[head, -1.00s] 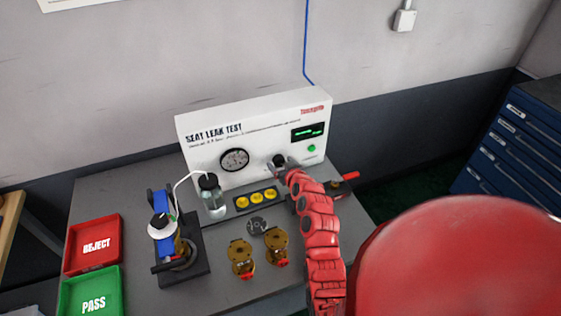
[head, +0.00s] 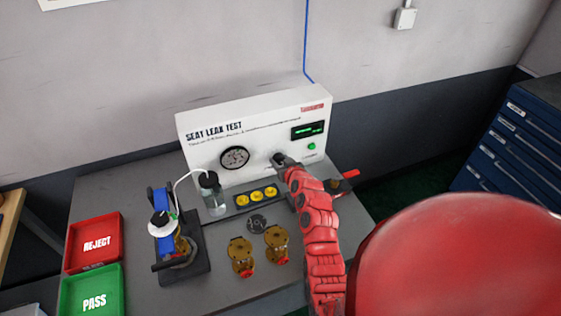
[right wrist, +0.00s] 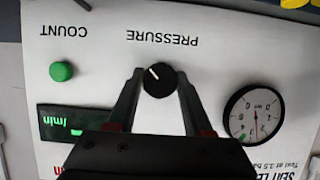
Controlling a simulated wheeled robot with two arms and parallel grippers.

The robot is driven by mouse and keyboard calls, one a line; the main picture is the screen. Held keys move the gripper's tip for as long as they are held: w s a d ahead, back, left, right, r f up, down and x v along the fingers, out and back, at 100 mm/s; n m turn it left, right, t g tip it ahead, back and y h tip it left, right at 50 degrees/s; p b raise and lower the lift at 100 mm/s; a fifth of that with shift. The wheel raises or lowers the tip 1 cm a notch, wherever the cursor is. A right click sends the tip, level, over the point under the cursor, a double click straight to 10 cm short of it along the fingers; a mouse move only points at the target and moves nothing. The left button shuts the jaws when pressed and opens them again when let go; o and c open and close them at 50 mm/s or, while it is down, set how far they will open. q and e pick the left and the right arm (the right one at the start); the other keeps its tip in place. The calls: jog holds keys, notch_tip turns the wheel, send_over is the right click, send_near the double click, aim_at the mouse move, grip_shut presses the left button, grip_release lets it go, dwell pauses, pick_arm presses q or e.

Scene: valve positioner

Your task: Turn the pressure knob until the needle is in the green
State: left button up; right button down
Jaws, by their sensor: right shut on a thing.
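The white seat leak test panel (head: 260,125) stands at the back of the bench. Its black pressure knob (right wrist: 159,80), with a white pointer line, shows in the right wrist view, where the panel appears upside down. My right gripper (right wrist: 160,75) is shut on the knob, one finger on each side; it also shows in the head view (head: 280,162), partly hiding the knob. My left gripper is out of view.
A bottle with a tube (head: 212,195), a clamp fixture (head: 180,250), brass parts (head: 242,257) and a strip with yellow discs (head: 257,198) are on the bench. A red reject tray (head: 95,265) and a green pass tray (head: 118,290) lie at left. A green button (right wrist: 61,71) is beside the knob.

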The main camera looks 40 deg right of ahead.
jog(key=shift+f+b, duration=0.2)
jog(key=shift+b, duration=0.25)
jog(key=m+y+b, duration=0.1)
jog(key=b, duration=0.3)
jog(key=m+t+y+b, duration=0.1)
jog(key=m+b, duration=0.1)
jog(key=b, duration=0.2)
jog(key=shift+d+f, duration=0.15)
jog(key=shift+m+y+b, duration=0.6)
jog(key=shift+m+b, duration=0.4)
jog(key=shift+b, duration=0.15)
jog(key=shift+r+m+t+b, duration=0.25)
jog(key=shift+m+t+b, duration=0.05)
jog(key=shift+t, duration=0.1)
jog(key=shift+c, duration=1.5)
grip_release()
jog(key=shift+s, duration=0.15)
